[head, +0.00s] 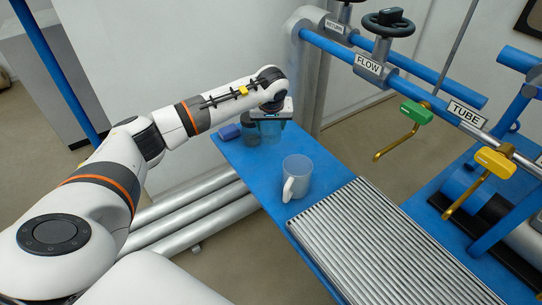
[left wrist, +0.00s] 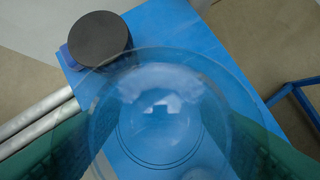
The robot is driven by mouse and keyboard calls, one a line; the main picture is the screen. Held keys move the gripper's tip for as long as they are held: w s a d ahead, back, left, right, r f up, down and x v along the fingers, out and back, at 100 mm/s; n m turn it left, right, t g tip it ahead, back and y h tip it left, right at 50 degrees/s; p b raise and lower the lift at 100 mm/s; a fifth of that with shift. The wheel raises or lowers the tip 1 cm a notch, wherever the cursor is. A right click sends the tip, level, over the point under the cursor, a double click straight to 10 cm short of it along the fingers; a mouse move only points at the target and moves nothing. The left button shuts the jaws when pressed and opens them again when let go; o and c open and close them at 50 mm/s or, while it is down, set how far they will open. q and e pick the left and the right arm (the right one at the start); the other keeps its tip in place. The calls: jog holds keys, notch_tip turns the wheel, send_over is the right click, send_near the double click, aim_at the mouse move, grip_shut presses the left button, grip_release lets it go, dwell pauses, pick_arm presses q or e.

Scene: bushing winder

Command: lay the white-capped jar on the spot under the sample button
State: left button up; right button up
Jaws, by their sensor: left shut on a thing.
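My left gripper (head: 270,120) is at the far end of the blue table, shut on a clear, see-through jar (head: 270,134). In the left wrist view the clear jar (left wrist: 160,105) sits between the two green fingers, and the blue surface shows through it. I cannot make out a white cap on it. Thin dark rings show through its lower part; I cannot tell whether they belong to the jar or the table. A dark-capped jar (head: 250,130) stands close beside it, also seen in the left wrist view (left wrist: 100,38). No sample button can be made out. My right gripper is not in view.
A whitish mug (head: 297,177) stands on the blue table (head: 262,178), nearer than the gripper. A ribbed grey rack (head: 375,245) fills the near part. A small blue object (head: 229,132) lies at the far left corner. Pipes with a green-handled valve (head: 415,112) run at right.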

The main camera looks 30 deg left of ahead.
pick_arm(q)
notch_tip(320, 180, down, 8)
jog(key=shift+s+r, duration=0.1)
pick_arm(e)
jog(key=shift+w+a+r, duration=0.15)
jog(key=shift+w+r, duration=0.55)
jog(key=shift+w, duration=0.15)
pick_arm(q)
jog(key=shift+b, duration=0.3)
jog(key=o, duration=0.5)
jog(key=shift+f, duration=0.2)
jog(key=o, duration=0.5)
jog(key=shift+c, duration=0.2)
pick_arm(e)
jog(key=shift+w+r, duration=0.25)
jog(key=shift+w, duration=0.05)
pick_arm(q)
jog(key=shift+r, duration=0.15)
